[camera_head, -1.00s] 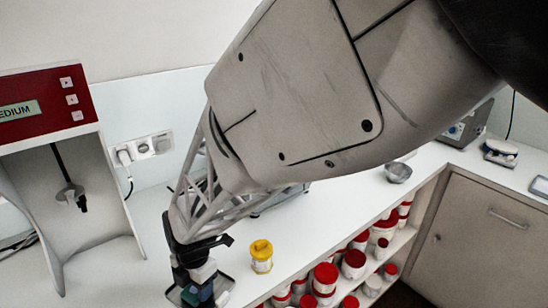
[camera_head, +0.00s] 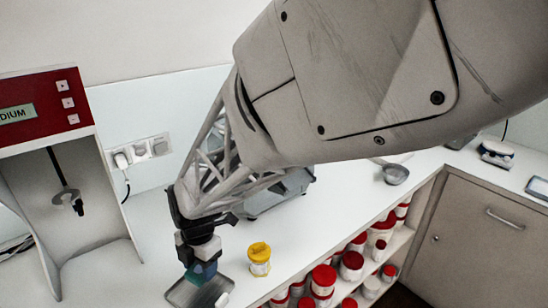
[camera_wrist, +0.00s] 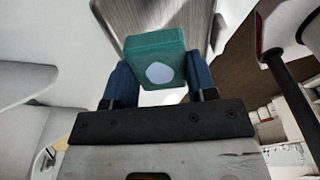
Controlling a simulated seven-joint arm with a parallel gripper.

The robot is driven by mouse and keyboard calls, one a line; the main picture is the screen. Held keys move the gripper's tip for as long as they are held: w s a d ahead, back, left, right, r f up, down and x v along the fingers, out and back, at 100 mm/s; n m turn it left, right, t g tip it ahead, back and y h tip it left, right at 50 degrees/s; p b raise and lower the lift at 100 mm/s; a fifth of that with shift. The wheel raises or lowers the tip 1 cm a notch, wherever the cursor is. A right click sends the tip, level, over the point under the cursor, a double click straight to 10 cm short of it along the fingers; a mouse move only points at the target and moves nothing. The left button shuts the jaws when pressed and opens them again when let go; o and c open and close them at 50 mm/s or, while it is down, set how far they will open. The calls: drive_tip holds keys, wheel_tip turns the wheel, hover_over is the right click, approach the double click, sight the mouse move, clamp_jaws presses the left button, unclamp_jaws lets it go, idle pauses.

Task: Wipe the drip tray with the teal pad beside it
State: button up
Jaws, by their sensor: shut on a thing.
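My gripper (camera_head: 200,268) is shut on the teal pad (camera_head: 204,273), which sits between its two blue fingers. In the wrist view the pad (camera_wrist: 150,42) is a teal block with a pale round spot on its near face. The drip tray (camera_head: 190,296) is a shallow grey metal tray on the white counter at the bottom of the head view. The pad is over the far part of the tray; I cannot tell whether it touches. A brushed grey surface, seemingly the tray (camera_wrist: 165,14), shows beyond the pad in the wrist view.
A yellow-lidded jar (camera_head: 259,262) stands close to the right of the tray. A red-and-white machine (camera_head: 55,150) stands at the left. Red-lidded jars (camera_head: 323,279) fill the shelf under the counter edge.

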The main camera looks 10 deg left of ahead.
drive_tip(key=shift+r, duration=1.45)
